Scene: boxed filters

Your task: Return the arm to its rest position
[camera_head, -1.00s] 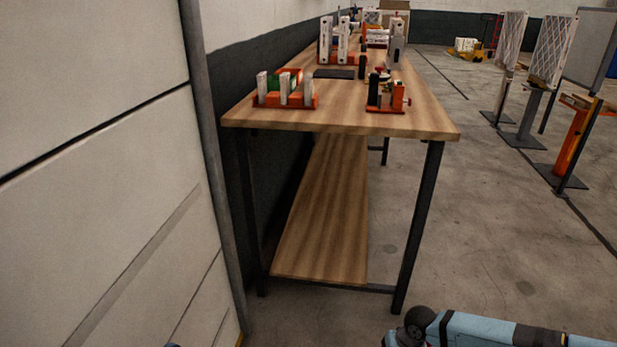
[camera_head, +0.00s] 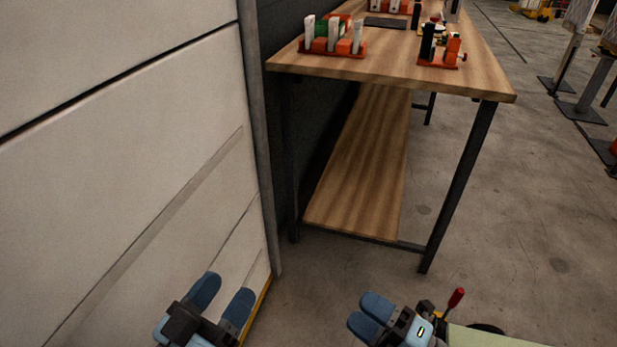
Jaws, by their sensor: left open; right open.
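My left gripper (camera_head: 222,300) shows at the bottom, left of the middle, in front of the pale wall panel. Its two blue fingers are apart with nothing between them. My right gripper (camera_head: 368,314) is at the bottom, right of the middle, above the bare floor. Its two blue fingers sit closer together, with nothing seen held between them. Both grippers are in front of the workbench and touch nothing that I can see. Most of both arms is out of the picture.
A wooden workbench (camera_head: 400,72) with dark legs stands ahead, with orange fixtures (camera_head: 334,47) on top and a lower shelf (camera_head: 362,165). A pale wall panel (camera_head: 120,170) fills the left side. Stands (camera_head: 580,109) are at the far right. Grey floor (camera_head: 545,220) is clear on the right.

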